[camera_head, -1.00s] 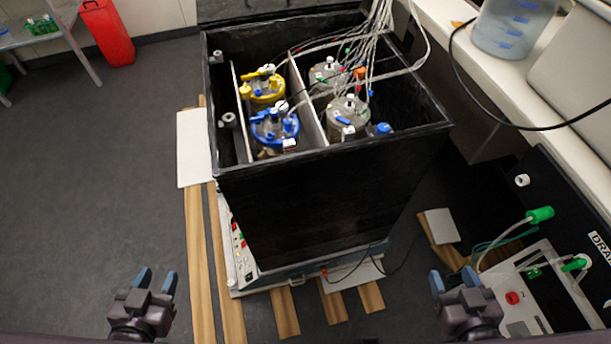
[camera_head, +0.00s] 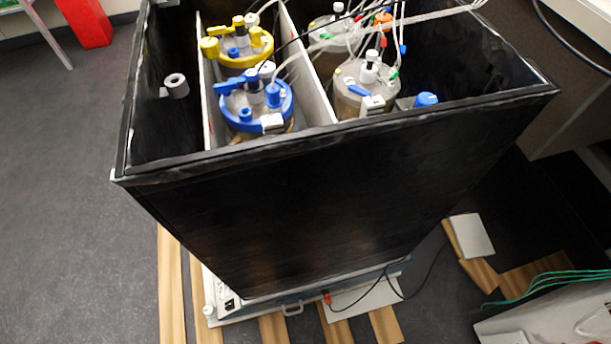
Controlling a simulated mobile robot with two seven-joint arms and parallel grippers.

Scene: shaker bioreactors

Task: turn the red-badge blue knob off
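I cannot make out a blue knob with a red badge. Blue parts show inside the black shaker box (camera_head: 330,205): a blue-lidded vessel (camera_head: 286,102) in the left compartment and a blue cap (camera_head: 426,99) to the right of a grey-lidded vessel (camera_head: 347,102). A white control panel (camera_head: 217,291) shows at the lower left under the box. Most of the panel is hidden by the box wall, and only a dark switch can be seen on it. Neither of my grippers is in view.
A yellow-lidded vessel (camera_head: 262,56) stands behind the blue-lidded one. Tubes and cables run up from the vessels. Wooden slats (camera_head: 172,290) lie under the shaker. A white device (camera_head: 550,318) with green tubing is at lower right.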

